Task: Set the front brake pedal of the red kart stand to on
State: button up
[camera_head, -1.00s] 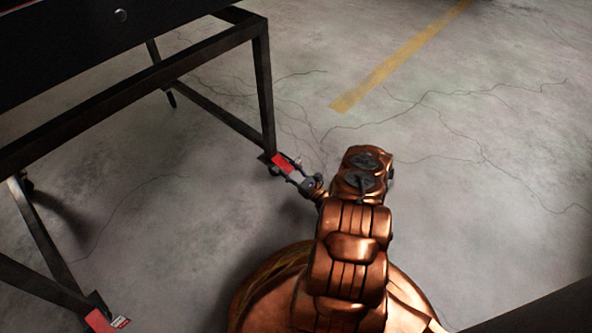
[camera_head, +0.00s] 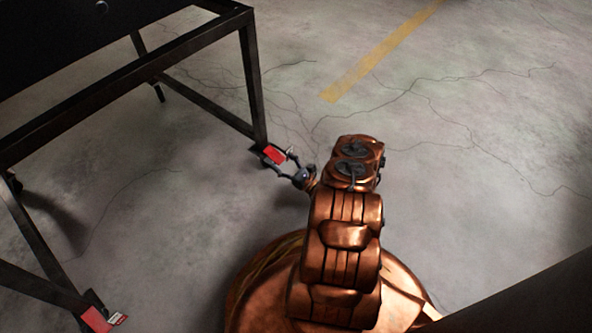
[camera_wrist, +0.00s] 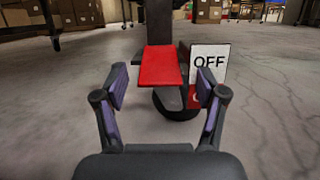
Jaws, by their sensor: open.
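The red brake pedal (camera_wrist: 161,66) sits at the foot of a black stand leg, above a dark caster wheel, in the wrist view. A white sign (camera_wrist: 208,62) reading OFF stands just right of it, with some red below. My gripper (camera_wrist: 162,88) is open, its purple-padded fingers on either side of the pedal's near end, and I cannot tell if they touch it. In the head view the same pedal (camera_head: 274,154) is at the stand's right leg, with my gripper (camera_head: 285,162) at it. The black stand (camera_head: 110,92) fills the upper left.
A second red pedal (camera_head: 97,320) with a white label is at the stand's near leg, lower left. Concrete floor (camera_head: 450,150) is open to the right, with a yellow line (camera_head: 380,55). Cardboard boxes (camera_wrist: 75,12) stand far back.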

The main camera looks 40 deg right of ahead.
jog(key=s+d, duration=0.2)
jog(key=s, duration=1.2)
jog(key=shift+f, duration=0.25)
jog(key=shift+c, duration=0.2)
